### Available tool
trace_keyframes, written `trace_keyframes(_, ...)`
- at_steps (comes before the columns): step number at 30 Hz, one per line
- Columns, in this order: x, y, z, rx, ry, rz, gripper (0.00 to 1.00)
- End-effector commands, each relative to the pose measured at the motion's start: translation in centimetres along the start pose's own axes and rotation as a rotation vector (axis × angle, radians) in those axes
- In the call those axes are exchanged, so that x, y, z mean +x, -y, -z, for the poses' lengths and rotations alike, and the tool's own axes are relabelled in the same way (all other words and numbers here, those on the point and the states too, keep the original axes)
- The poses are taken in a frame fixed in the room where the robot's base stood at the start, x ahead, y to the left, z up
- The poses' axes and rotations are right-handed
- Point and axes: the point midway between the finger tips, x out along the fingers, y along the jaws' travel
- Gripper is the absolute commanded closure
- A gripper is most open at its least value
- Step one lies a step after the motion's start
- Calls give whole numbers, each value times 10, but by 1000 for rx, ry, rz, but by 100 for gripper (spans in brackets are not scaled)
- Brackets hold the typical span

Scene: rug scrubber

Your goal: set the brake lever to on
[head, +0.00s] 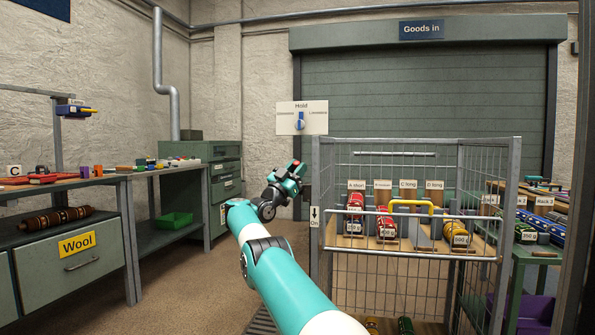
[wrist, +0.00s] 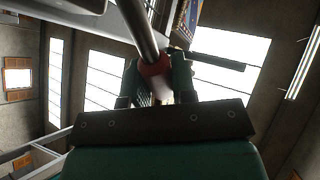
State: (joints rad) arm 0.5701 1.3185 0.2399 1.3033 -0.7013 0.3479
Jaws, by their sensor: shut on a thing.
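The brake lever (wrist: 138,32) shows in the wrist view as a grey rod with a red part low down between my gripper's fingers. My gripper (wrist: 160,80) is shut on the lever near that red part. In the head view my gripper (head: 297,169) is at the left side of the wire cage cart (head: 317,165), above a small sign (head: 314,217) reading "On" with a down arrow. The lever is mostly hidden there by my gripper, so its exact angle cannot be told.
The cart holds red and yellow items on a labelled shelf. A "Hold" switch panel (head: 302,118) is on the wall behind. A workbench (head: 110,178) with a "Wool" drawer stands at left, a green table (head: 530,250) at right.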

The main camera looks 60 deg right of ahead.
Motion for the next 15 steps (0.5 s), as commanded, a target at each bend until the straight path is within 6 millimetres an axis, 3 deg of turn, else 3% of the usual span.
trace_keyframes(3,0,-2,0,-1,-1,-4,100)
trace_keyframes(4,0,-2,0,-1,-1,-4,71)
trace_keyframes(7,-1,-1,0,-1,0,-3,49)
trace_keyframes(15,-2,0,0,-1,0,-1,49)
